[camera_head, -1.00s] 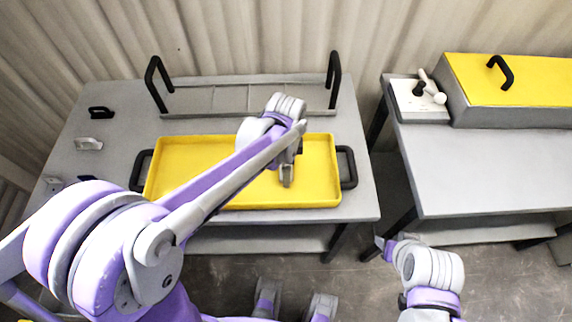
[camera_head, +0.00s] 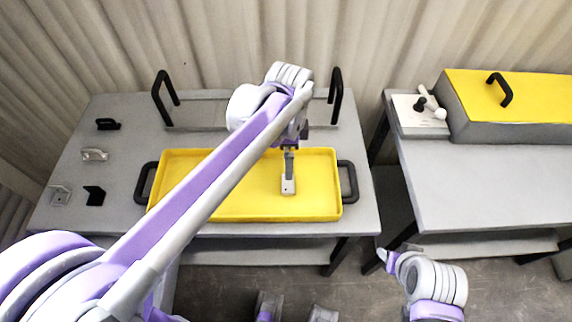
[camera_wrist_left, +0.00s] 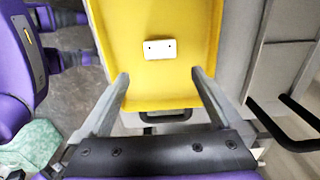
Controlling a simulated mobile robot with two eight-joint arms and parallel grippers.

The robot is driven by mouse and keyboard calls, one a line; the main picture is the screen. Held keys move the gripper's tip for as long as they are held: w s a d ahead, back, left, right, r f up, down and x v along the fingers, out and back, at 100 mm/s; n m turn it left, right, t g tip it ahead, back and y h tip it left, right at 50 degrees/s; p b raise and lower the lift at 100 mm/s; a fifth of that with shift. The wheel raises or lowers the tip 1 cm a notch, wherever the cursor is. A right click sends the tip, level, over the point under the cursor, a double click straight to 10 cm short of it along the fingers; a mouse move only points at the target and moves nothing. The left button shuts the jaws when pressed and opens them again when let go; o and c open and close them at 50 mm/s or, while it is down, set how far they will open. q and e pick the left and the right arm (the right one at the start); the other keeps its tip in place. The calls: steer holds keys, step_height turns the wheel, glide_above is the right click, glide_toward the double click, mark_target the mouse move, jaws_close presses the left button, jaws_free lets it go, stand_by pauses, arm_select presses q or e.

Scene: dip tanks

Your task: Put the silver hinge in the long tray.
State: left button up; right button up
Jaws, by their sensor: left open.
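The silver hinge (camera_head: 288,186) lies in the long yellow tray (camera_head: 215,214), right of its middle. In the left wrist view the hinge (camera_wrist_left: 160,49) shows as a pale plate with two dark holes on the yellow tray floor (camera_wrist_left: 113,15). My left gripper (camera_head: 290,150) is over the tray, just behind the hinge in the head view. In the wrist view its two fingers (camera_wrist_left: 160,74) are spread wide with nothing between them, and the hinge is apart from them. My right gripper (camera_head: 383,257) is in front of the tables, seen edge-on.
At the table's left lie a black handle (camera_head: 107,124), a silver handle (camera_head: 95,155), a silver bracket (camera_head: 60,195) and a black bracket (camera_head: 94,195). Behind the tray, black upright handles (camera_head: 337,85) rise. A yellow-lidded box (camera_head: 520,95) stands on the right table.

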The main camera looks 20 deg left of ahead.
arm_select(q)
steer(key=s+a+f+n+t, duration=0.1)
steer(key=s+a+f+n, duration=0.1)
steer(key=s+n, duration=0.2)
steer(key=s+a+f+n+t, duration=0.2)
steer(key=s+n, duration=0.3)
steer(key=s, duration=0.1)
steer(key=s+a+f+n+t, duration=0.2)
steer(key=s+n, duration=0.3)
steer(key=shift+a+f, duration=0.2)
steer(key=shift+f, duration=0.05)
steer(key=shift+s+a+f+n, duration=0.1)
steer(key=shift+s+f+n, duration=0.1)
steer(key=shift+n, duration=0.2)
steer(key=shift+w, duration=0.1)
